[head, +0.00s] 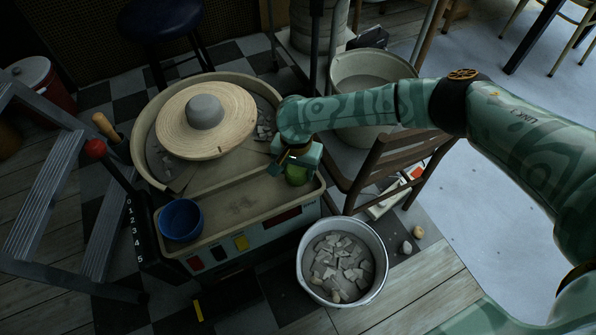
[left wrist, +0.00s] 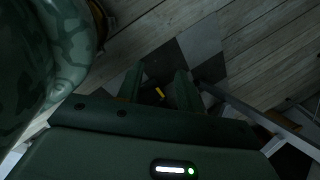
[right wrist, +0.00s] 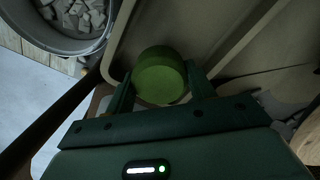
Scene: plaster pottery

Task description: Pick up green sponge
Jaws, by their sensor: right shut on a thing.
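The green sponge (head: 298,174) is a round, thick disc at the right end of the pottery wheel's tray (head: 236,210). It also shows in the right wrist view (right wrist: 160,76), between the fingers. My right gripper (head: 292,166) is shut on the sponge; the fingers lie along its two sides in the right wrist view. I cannot tell whether the sponge touches the tray floor. My left gripper (left wrist: 160,85) shows only in the left wrist view, with its fingers apart and nothing between them, above the floor.
A blue bowl (head: 181,219) sits at the tray's left end. A grey clay lump (head: 205,111) rests on the wheel disc (head: 178,125). A bucket of shards (head: 381,285) stands in front at right. A wooden chair (head: 385,165) is close beside the right gripper. A stepladder (head: 45,190) stands at left.

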